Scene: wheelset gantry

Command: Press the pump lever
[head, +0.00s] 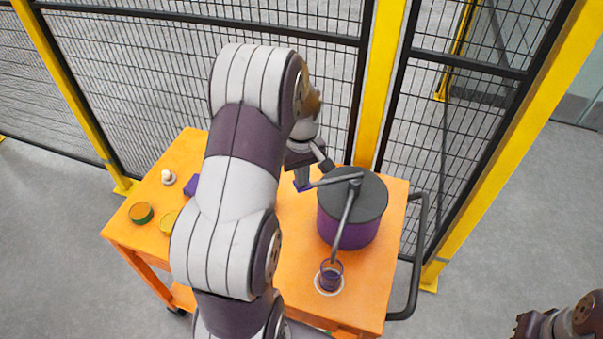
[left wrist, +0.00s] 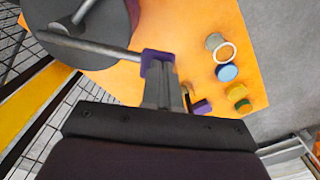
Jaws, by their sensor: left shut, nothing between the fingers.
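The pump (head: 347,225) is a purple drum with a dark grey lid on the right part of the orange cart. Its grey lever (head: 335,180) reaches left from the lid's top, and a grey spout (head: 343,225) points toward the front. A purple cup (head: 331,277) stands under the spout's end. My left gripper (head: 303,187) is shut and empty at the lever's free end. In the left wrist view the lever (left wrist: 90,45) meets a purple block (left wrist: 157,60) at the fingertips; I cannot tell whether they touch.
The orange cart top (head: 290,245) also holds a green-orange jar (head: 141,213), a yellow piece (head: 169,222), a small white piece (head: 168,177) and a purple block (head: 191,185). A grey handle (head: 418,255) runs along its right side. Mesh fencing with yellow posts (head: 380,90) stands close behind.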

